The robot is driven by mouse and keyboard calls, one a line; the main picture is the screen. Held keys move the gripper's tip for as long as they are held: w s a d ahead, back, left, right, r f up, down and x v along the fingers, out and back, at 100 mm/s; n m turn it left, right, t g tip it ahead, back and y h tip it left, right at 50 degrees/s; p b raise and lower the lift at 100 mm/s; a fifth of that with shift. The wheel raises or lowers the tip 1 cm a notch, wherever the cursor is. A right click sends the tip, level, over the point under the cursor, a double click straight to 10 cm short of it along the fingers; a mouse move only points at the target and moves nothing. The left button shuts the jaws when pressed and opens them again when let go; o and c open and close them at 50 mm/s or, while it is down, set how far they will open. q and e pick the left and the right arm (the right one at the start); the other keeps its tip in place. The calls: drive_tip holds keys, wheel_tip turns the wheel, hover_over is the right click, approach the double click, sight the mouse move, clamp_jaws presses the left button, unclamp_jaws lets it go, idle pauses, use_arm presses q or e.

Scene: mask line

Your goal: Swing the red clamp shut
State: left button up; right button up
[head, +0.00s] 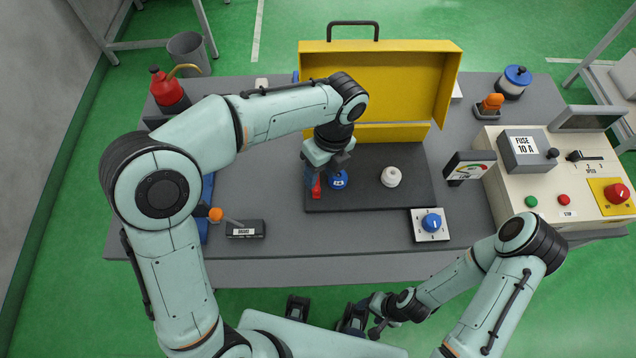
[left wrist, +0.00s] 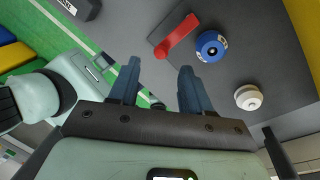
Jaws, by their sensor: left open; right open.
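The red clamp (head: 316,188) is a short red lever on the dark mat, just left of a blue reel (head: 338,180). In the left wrist view the clamp (left wrist: 176,36) lies slanted on a small dark base, apart from the blue reel (left wrist: 210,45). My left gripper (head: 325,172) is open above the clamp and reel and partly hides them in the head view. In the left wrist view its two blue fingers (left wrist: 160,88) are apart with nothing between them. My right gripper (head: 373,314) is open, low in front of the table.
A white knob-like piece (head: 391,177) stands on the mat (head: 410,200) to the right. An open yellow case (head: 385,80) is behind. A blue dial (head: 431,222), a gauge (head: 470,167) and a control box (head: 555,195) are further right. A lever marked BRAKE (head: 245,229) is at left.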

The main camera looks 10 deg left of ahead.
sight(317, 187)
use_arm(q)
drive_tip(key=f, duration=0.5)
drive_tip(key=shift+s+a+b, duration=0.3)
clamp_jaws()
